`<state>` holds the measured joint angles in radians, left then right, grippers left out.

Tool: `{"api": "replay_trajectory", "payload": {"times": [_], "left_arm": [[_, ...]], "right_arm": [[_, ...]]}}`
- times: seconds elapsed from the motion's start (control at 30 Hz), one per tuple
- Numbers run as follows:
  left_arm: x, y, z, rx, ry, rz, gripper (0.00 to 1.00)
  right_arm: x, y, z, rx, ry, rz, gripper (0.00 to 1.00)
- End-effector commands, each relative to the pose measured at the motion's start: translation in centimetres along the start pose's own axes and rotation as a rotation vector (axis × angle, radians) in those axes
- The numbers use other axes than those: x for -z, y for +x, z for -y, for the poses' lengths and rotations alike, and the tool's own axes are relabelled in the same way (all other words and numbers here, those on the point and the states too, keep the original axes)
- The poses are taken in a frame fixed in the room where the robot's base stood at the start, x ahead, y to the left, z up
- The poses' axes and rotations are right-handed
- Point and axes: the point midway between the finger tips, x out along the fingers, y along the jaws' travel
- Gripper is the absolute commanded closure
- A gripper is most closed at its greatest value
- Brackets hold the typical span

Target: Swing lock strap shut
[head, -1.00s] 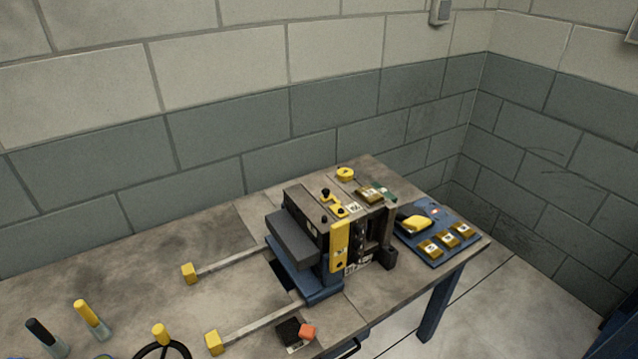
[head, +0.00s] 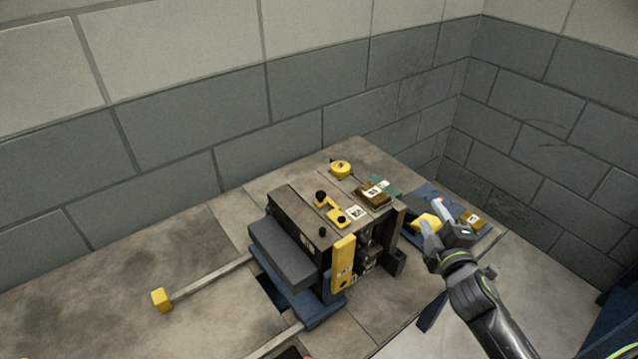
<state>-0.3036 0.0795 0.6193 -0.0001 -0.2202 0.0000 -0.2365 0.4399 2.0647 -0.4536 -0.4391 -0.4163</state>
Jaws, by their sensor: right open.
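The mould block (head: 296,213) is dark grey and brown and stands on a blue base on the bench. A yellow upright strap (head: 343,264) lies along its near front corner; I take it for the lock strap. A second, smaller yellow piece (head: 329,210) with black knobs lies on the block's top. Whether either strap is latched is too small to tell. My right gripper (head: 435,216) is open at the right of the mould, over the blue tray, apart from the upright strap. My left gripper is out of view.
The blue tray (head: 416,240) at the right holds a yellow item (head: 425,222) and a brass block (head: 473,219), partly hidden by my right arm. A yellow tape-like disc (head: 341,169) lies behind the mould. A rail with a yellow end (head: 161,299) extends left.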

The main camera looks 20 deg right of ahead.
Motion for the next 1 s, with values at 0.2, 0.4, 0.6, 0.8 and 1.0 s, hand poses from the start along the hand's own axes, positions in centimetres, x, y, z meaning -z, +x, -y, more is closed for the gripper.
{"api": "replay_trajectory", "payload": {"times": [0.2, 0.4, 0.6, 0.8, 1.0], "left_arm": [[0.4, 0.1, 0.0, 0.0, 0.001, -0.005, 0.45], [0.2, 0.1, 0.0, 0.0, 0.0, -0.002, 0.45], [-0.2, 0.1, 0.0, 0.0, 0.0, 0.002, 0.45], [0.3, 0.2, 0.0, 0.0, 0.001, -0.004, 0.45], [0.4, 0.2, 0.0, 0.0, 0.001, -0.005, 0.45]], "right_arm": [[2.4, 1.6, -3.2, -0.116, -0.184, -0.144, 0.58], [4.9, 2.9, -5.5, -0.23, -0.398, -0.302, 0.58], [8.4, 4.0, -7.7, -0.391, -0.739, -0.544, 0.58], [10.8, 4.2, -8.2, -0.55, -1.158, -0.841, 0.58], [10.1, 3.9, -7.6, -0.641, -1.539, -1.141, 0.58]]}}
